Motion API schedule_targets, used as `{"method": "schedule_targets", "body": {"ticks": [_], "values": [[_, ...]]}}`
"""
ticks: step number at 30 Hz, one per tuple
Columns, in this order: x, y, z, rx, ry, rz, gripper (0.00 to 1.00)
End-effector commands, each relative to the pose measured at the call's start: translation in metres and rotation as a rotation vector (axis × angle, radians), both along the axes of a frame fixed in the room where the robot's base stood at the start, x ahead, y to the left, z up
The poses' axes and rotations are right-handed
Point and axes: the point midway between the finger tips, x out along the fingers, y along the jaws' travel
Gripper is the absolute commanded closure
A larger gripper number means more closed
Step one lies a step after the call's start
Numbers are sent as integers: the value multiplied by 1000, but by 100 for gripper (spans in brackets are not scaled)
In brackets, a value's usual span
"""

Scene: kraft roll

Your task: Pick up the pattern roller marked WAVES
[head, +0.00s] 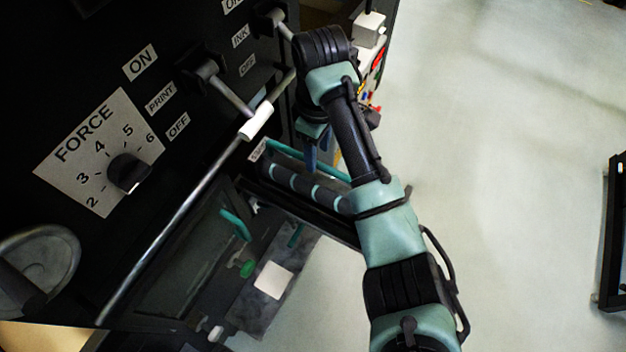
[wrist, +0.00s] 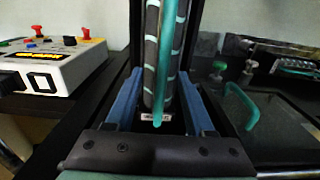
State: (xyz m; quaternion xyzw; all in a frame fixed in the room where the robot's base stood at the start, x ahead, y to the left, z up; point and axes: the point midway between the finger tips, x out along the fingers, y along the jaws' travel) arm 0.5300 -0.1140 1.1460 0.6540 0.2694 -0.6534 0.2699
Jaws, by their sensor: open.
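A dark pattern roller with pale teal bands (head: 305,188) lies in a dark rack beside the black machine, with a teal rod handle (head: 300,157) along it. In the wrist view the roller (wrist: 152,60) runs away from me, and its teal handle (wrist: 166,70) stands in front of it. A small white label (wrist: 154,117) sits at its near end; its word is too small to read. My gripper (head: 317,150) is above the rack, pointing down. In the wrist view its blue fingers (wrist: 158,103) are open, one on each side of the roller and handle. I cannot tell whether they touch.
The black machine's panel fills the left, with a FORCE dial (head: 128,172), levers and a long metal bar (head: 185,208). A white control box with coloured knobs (wrist: 52,65) stands left in the wrist view. Another teal handle (wrist: 242,105) is at right. Open floor (head: 500,150) lies right.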

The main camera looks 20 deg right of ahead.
Motion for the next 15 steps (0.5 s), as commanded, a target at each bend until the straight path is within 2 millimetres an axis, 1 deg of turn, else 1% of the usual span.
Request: {"method": "schedule_targets", "body": {"ticks": [4,6,9,15], "values": [[0,10,-18,1,6,-1,46],[0,9,-30,1,4,-2,46],[1,9,-39,0,1,-1,46],[1,9,-42,0,0,-1,46]]}}
